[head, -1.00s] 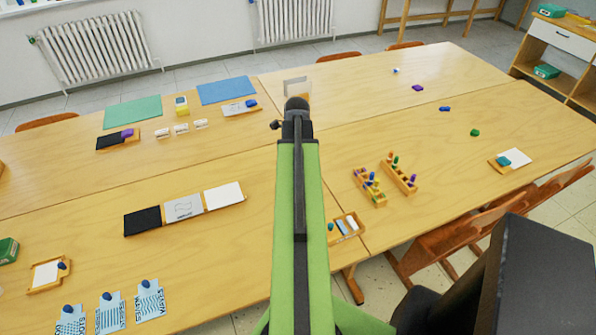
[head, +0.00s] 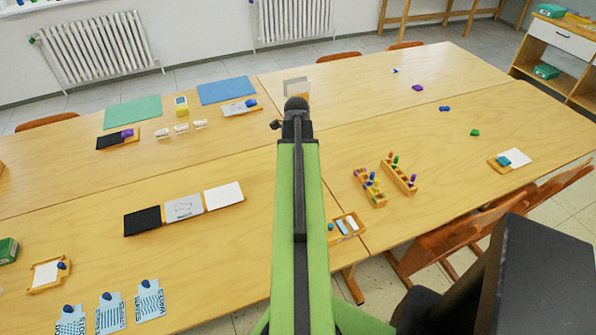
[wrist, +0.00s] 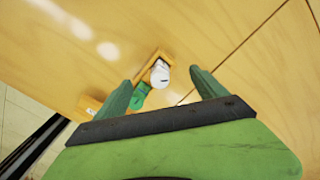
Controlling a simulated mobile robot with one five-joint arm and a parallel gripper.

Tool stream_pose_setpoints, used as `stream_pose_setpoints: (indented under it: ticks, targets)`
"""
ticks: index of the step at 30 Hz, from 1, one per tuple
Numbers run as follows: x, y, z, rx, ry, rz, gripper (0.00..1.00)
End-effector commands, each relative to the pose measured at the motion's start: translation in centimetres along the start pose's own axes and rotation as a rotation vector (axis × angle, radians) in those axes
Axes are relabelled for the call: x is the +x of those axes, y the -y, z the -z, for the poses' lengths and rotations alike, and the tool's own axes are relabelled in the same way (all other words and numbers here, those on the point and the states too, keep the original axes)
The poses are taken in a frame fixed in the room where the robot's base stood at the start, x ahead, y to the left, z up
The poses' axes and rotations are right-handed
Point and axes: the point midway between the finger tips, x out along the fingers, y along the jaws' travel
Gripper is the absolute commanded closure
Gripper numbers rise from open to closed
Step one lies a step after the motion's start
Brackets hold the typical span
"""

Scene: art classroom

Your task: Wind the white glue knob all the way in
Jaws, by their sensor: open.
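In the wrist view a white rounded piece with a small dark mark (wrist: 159,75), which looks like the white glue knob, sits at the far end of a narrow wooden tray (wrist: 166,55). A green piece (wrist: 139,98) lies beside it, nearer my left finger. My gripper (wrist: 161,76) is open, its two green fingers apart, with the white piece showing between their tips. I see no contact with it; the height gap is hard to judge. In the head view my arm hides the gripper.
A small wooden tray (head: 361,233) with blue and white pieces stands right of my arm at the table edge. Racks with coloured knobs (head: 398,177) stand beyond it. Another wooden piece (wrist: 87,104) shows at left in the wrist view, and a table seam (wrist: 238,48) at right.

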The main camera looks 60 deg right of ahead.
Motion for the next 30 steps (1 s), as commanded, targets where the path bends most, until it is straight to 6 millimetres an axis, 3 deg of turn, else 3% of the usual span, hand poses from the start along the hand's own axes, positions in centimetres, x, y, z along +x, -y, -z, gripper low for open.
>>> stream_pose_setpoints:
  ticks: [4,16,19,30]
  targets:
    - [0.00,0.00,0.00,0.159,0.000,0.000,0.18]
    - [0.00,0.00,0.00,0.930,0.000,0.000,0.18]
    - [0.00,0.00,0.00,0.998,0.000,0.000,0.18]
    - [0.00,0.01,-0.01,1.002,0.000,0.000,0.19]
